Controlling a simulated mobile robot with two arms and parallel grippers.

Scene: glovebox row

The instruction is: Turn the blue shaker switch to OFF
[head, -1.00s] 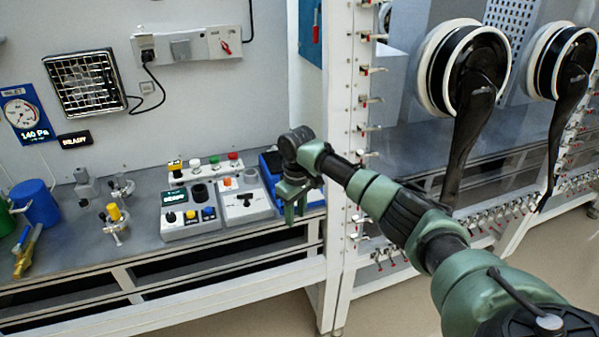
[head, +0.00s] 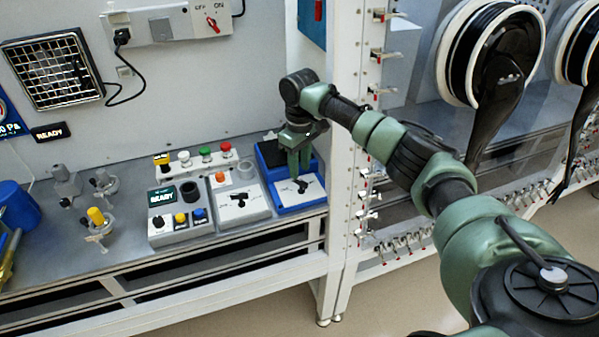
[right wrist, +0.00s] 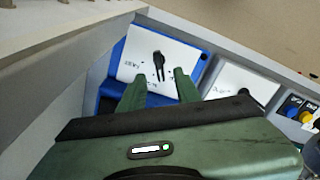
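The blue shaker (head: 302,209) sits at the right end of the bench, with a white sloped panel on its front. Its black switch (head: 301,186) is on that panel. In the right wrist view the switch (right wrist: 159,63) points down the picture, towards my fingers; the labels beside it are too small to read. My right gripper (head: 299,172) is open and empty, just above the panel. In the right wrist view its two fingers (right wrist: 158,84) stand apart, just short of the switch, apparently not touching it. My left gripper is not in view.
Coloured buttons (head: 205,154) stand behind. A white frame post (head: 344,150) rises close to the shaker's right.

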